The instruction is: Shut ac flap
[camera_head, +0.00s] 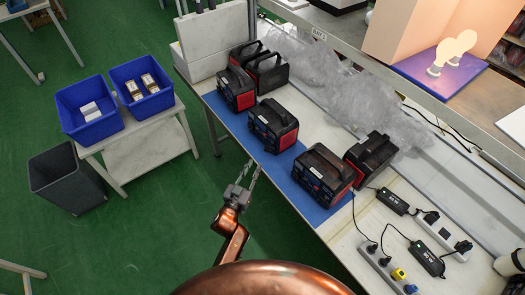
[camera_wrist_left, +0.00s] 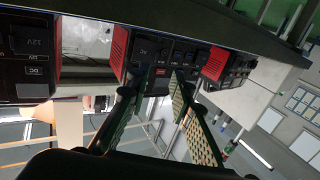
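Several black-and-red power stations stand on the long workbench in the head view. The middle one (camera_head: 273,124) is close to my left gripper (camera_head: 248,174), and another (camera_head: 323,174) stands to its right. My left gripper is in front of the bench edge, with its two slim fingers apart and nothing between them. In the left wrist view the fingers (camera_wrist_left: 165,76) point at a dark front panel (camera_wrist_left: 162,52) with red sides and an AC marking. I cannot make out clearly whether its flap is open. My right gripper is not in view.
A blue mat (camera_head: 311,211) lies under the front stations. Clear plastic wrap (camera_head: 335,82) lies behind them. Chargers and a power strip (camera_head: 385,265) are at the right. Two blue bins (camera_head: 88,110) stand on a side table, with a dark bin (camera_head: 65,178) below. The green floor between is clear.

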